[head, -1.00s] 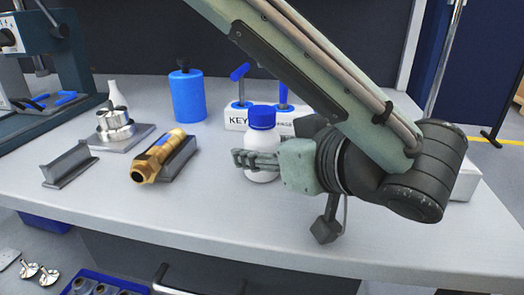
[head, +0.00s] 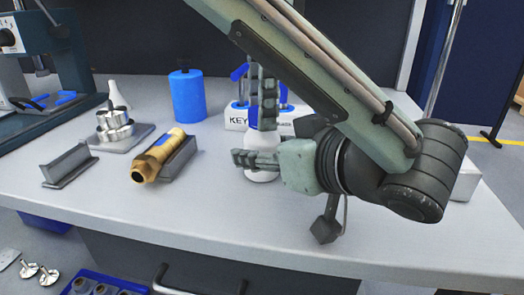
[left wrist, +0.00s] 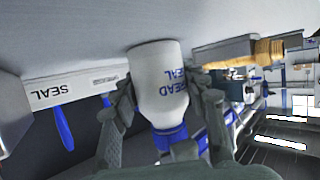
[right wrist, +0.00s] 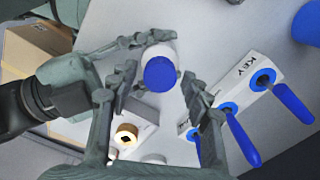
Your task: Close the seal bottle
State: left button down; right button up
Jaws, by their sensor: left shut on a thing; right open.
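The white seal bottle (head: 262,177) stands upright on the bench, with blue lettering in the left wrist view (left wrist: 155,75). My left gripper (head: 258,160) is shut around the white body, with a finger on each side in the left wrist view (left wrist: 160,95). My right gripper (head: 262,112) is above the bottle, fingers downward. It is open and empty, and the right wrist view shows the cap between its fingers (right wrist: 160,84). I cannot tell whether they touch the cap.
A white KEY block (head: 235,118) with blue-handled tools stands close behind the bottle. A brass fitting (head: 158,157) rests on a grey holder to the left. A blue canister (head: 187,96) stands farther back. The front of the bench (head: 230,220) is clear.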

jog(key=shift+c, duration=0.6)
grip_shut()
jog(key=shift+o, duration=1.4)
grip_release()
jog(key=shift+r, duration=0.1)
notch_tip(320, 180, up, 12)
pick_arm(q)
jog(key=c, duration=0.7)
grip_release()
jog(key=shift+c, duration=0.2)
